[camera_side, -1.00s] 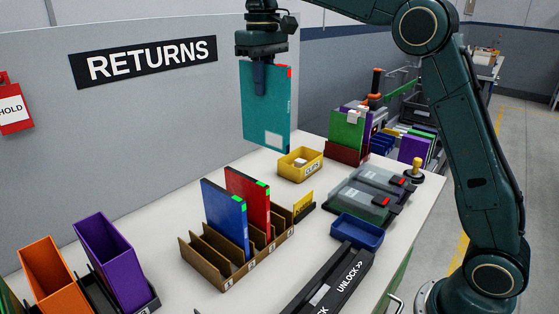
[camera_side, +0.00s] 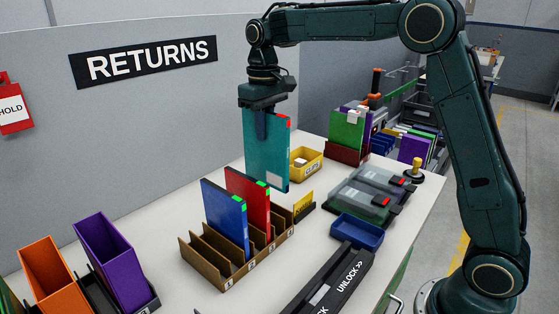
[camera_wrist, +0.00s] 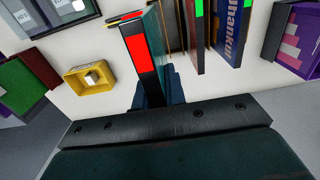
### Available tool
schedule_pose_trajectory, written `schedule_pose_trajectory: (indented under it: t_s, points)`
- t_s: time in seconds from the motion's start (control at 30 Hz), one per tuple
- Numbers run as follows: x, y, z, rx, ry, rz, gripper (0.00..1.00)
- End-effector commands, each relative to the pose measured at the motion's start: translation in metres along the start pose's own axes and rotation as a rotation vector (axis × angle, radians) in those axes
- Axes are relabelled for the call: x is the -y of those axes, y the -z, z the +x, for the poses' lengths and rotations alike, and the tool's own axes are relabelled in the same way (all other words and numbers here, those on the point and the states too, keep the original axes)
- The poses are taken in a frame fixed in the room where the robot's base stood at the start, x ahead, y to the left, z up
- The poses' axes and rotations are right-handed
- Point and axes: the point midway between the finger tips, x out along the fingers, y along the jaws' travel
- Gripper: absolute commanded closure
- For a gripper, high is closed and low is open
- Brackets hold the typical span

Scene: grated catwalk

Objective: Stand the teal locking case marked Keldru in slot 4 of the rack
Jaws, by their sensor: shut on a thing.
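The teal case (camera_side: 266,155), with a red tab at its top edge, hangs upright below my gripper (camera_side: 261,125). My gripper is shut on its upper part. In the wrist view the case (camera_wrist: 154,38) stands between the dark fingers (camera_wrist: 155,92), red tab facing the camera. Its Keldru name is not readable. The brown rack (camera_side: 208,279) on the table holds a blue case (camera_side: 226,215) and a red case (camera_side: 249,200), both with green tabs. The teal case is beyond the red case, its bottom above the table.
A yellow bin (camera_side: 314,169) stands behind the rack, and a yellow card (camera_side: 303,203) at its far end. A blue tray (camera_side: 357,231) and clear-lidded boxes (camera_side: 365,197) lie to the right. Orange (camera_side: 52,275) and purple (camera_side: 109,255) holders are at the near left.

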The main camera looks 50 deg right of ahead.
Motion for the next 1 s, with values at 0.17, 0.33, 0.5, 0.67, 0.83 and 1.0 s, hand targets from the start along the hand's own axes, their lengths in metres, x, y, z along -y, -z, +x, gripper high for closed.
schedule_pose_trajectory:
  t_s: [0.17, 0.33, 0.5, 0.67, 0.83, 1.0]
  points:
    - [0.000, 0.000, 0.005, 0.000, 0.000, 0.000, 1.00]
    - [0.000, 0.000, 0.006, 0.000, 0.000, 0.000, 1.00]
    - [0.000, 0.000, 0.012, 0.001, 0.000, 0.000, 1.00]
    - [0.000, 0.000, 0.021, 0.001, 0.000, 0.000, 1.00]
    - [0.000, 0.000, 0.033, 0.001, 0.000, 0.000, 1.00]
    - [0.000, 0.000, 0.044, 0.001, 0.000, 0.000, 1.00]
